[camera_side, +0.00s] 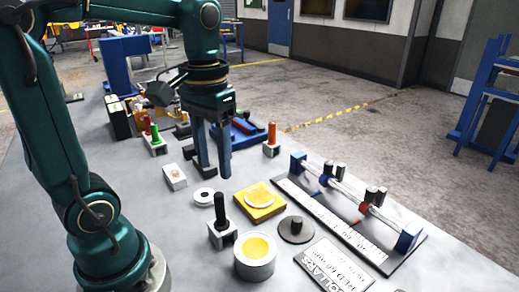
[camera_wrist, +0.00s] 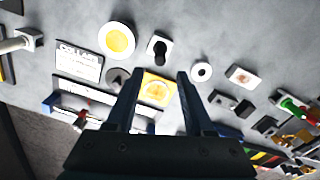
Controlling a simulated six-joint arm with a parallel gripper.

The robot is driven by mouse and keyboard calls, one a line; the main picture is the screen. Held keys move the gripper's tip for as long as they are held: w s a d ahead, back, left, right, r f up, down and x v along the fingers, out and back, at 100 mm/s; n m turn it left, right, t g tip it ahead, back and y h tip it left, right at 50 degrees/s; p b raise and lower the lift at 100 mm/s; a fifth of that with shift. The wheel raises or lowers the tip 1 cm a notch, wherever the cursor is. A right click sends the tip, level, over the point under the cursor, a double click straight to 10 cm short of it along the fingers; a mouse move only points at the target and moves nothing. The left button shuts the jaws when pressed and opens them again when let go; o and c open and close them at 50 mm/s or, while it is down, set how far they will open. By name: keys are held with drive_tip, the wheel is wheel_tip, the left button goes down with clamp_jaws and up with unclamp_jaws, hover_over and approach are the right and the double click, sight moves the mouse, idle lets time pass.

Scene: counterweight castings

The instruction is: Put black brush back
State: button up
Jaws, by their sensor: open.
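The black brush (camera_side: 220,208) shows as a dark upright handle standing in a small pale block holder (camera_side: 222,238) at the lower middle of the side view. In the wrist view the brush (camera_wrist: 157,47) is seen from above, beyond my fingertips, with the pale holder (camera_wrist: 164,42) around it. My gripper (camera_side: 214,172) points down over the bench, behind the brush and apart from it. In the wrist view my gripper (camera_wrist: 161,75) is open, with nothing held between its fingers; the yellow block (camera_wrist: 148,97) shows between them.
A pale cup with yellow inside (camera_side: 255,262), a white ring (camera_side: 204,203), a dark pegged disc (camera_side: 296,232) and a lettered plate (camera_side: 335,275) lie nearby. A ruler with a beam and knobs (camera_side: 335,215) stands right. Green and red handles (camera_side: 152,133) and an orange one (camera_side: 271,134) stand farther back.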

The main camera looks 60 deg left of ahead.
drive_tip(key=s+d+f+m+t, duration=0.1)
drive_tip(key=s+d+m+t, duration=0.2)
drive_tip(key=d+t, duration=0.2)
drive_tip(key=shift+s+f+m+t, duration=0.25)
drive_tip(key=shift+f+m+t, duration=0.05)
